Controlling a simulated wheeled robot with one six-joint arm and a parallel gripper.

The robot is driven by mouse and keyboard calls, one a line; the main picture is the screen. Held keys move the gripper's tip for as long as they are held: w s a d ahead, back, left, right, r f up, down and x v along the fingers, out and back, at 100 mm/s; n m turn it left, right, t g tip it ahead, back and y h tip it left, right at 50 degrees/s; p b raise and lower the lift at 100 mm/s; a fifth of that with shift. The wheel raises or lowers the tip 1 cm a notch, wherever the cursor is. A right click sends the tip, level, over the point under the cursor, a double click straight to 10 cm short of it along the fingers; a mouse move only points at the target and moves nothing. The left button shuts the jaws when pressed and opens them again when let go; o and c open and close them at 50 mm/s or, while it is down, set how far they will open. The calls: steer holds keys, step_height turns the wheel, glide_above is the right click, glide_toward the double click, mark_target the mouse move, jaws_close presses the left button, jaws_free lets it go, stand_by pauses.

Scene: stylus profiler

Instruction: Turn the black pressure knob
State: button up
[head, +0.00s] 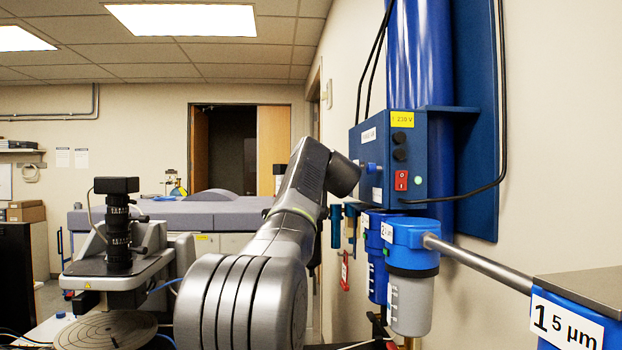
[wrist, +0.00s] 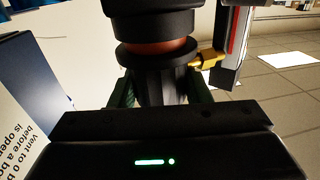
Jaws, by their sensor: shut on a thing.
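In the wrist view the black pressure knob (wrist: 165,84) is ribbed and tapered, below a black collar with a copper-coloured ring. My gripper (wrist: 162,92) is shut on the knob, with its dark green fingers on either side of it. The knob's near end is hidden by my gripper's black body. In the head view my arm reaches up and to the right toward the blue box (head: 368,142), and my gripper and the knob cannot be made out there.
In the wrist view a brass fitting (wrist: 206,60) and a gauge-like part (wrist: 230,50) sit close right of the knob, and a printed sign (wrist: 22,115) stands left. In the head view blue filter housings (head: 410,232) and a pipe (head: 480,262) are on the right, a microscope (head: 118,225) left.

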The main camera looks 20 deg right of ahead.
steer(key=shift+r, duration=0.1)
stand_by(0.3)
steer(key=o, duration=1)
step_height(320, 180, up, 10)
steer(key=shift+f+p, duration=0.1)
steer(key=shift+p, duration=1.1)
